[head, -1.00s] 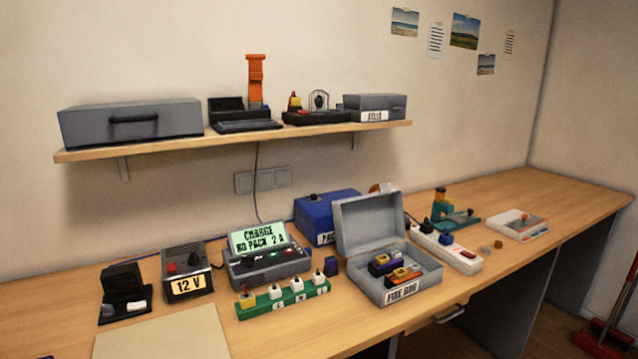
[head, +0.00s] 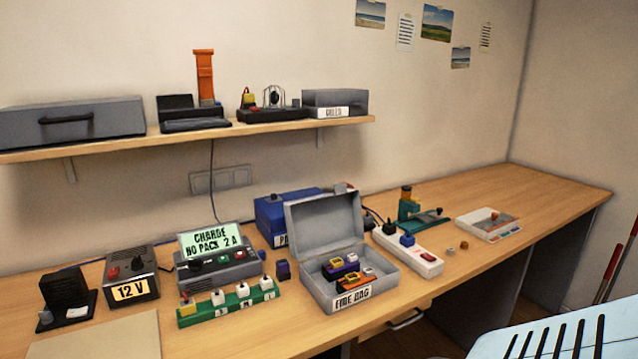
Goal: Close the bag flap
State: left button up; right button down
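The grey box labelled as the fire bag (head: 350,299) sits on the bench near its front edge. Its lid, the flap (head: 325,219), stands up open at the back, leaning slightly away. Inside lie small packs, a purple one with yellow (head: 340,268) and an orange one (head: 353,284). Neither of my grippers shows in the head view.
A white power strip (head: 408,250) lies right of the bag, and a blue box (head: 283,214) stands behind it. The charger (head: 217,262) and a green connector strip (head: 228,304) stand to its left. The bench's far right end is mostly clear.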

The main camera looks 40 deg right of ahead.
aim_at(316, 225)
jog(key=k+l+u, duration=0.25)
jog(key=l, duration=0.15)
jog(key=k+l+u, duration=0.1)
jog(key=l+u, duration=0.15)
jog(key=l, duration=0.2)
jog(key=k+l, duration=0.3)
jog(key=l, duration=0.2)
jog(key=k+l+u, duration=0.1)
jog(key=k+l, duration=0.2)
jog(key=l, duration=0.25)
jog(key=k+l+u, duration=0.1)
jog(key=k+l, duration=0.2)
jog(key=l, duration=0.2)
